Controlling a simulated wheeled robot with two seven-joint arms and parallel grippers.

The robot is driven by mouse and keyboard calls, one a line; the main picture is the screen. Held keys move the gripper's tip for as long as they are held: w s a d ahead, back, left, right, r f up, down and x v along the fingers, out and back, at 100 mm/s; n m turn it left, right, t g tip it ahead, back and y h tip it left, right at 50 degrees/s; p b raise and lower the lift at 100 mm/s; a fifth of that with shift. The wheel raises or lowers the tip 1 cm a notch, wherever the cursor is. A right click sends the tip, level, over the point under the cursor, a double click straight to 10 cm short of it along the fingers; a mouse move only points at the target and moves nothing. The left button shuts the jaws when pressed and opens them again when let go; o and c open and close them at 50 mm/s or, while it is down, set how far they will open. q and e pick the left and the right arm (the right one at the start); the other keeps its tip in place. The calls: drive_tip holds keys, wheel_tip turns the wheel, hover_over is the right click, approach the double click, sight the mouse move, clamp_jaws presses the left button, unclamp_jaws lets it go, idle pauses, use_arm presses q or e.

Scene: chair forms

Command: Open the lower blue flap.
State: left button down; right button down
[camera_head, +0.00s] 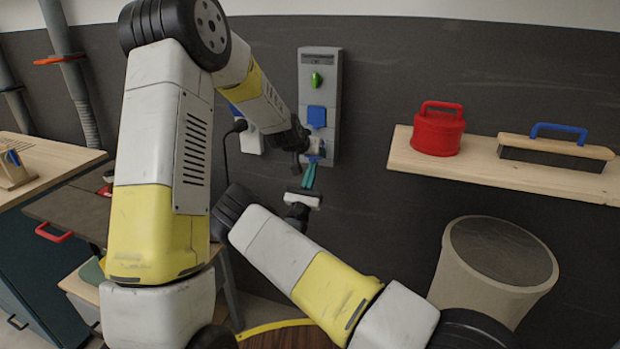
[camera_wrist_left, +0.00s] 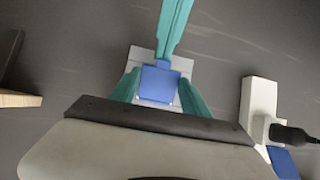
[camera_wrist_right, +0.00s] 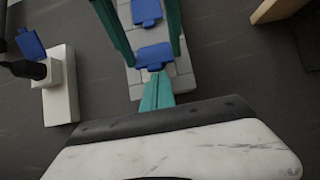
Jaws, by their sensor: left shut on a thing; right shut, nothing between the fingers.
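A grey panel (camera_head: 334,90) hangs on the dark wall, with a green knob (camera_head: 316,79) and an upper blue flap (camera_head: 316,116). The lower blue flap (camera_wrist_left: 160,82) is below it, mostly hidden in the head view by my left gripper (camera_head: 317,150). My left fingers lie on either side of the lower flap and are shut on it. It also shows in the right wrist view (camera_wrist_right: 154,56) and looks flat against the panel. My right gripper (camera_wrist_right: 157,92) is shut and empty, its teal tips at the flap's lower tab; contact is hard to tell.
A white box with a plug and cable (camera_wrist_right: 60,95) is on the wall left of the panel. A wooden shelf (camera_head: 400,152) to the right carries a red container (camera_head: 438,133) and a blue-handled tool (camera_head: 555,150). A cylindrical bin (camera_head: 490,275) stands below.

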use_arm(q)
drive_tip(key=shift+r, duration=0.1)
drive_tip(key=c, duration=0.5)
unclamp_jaws()
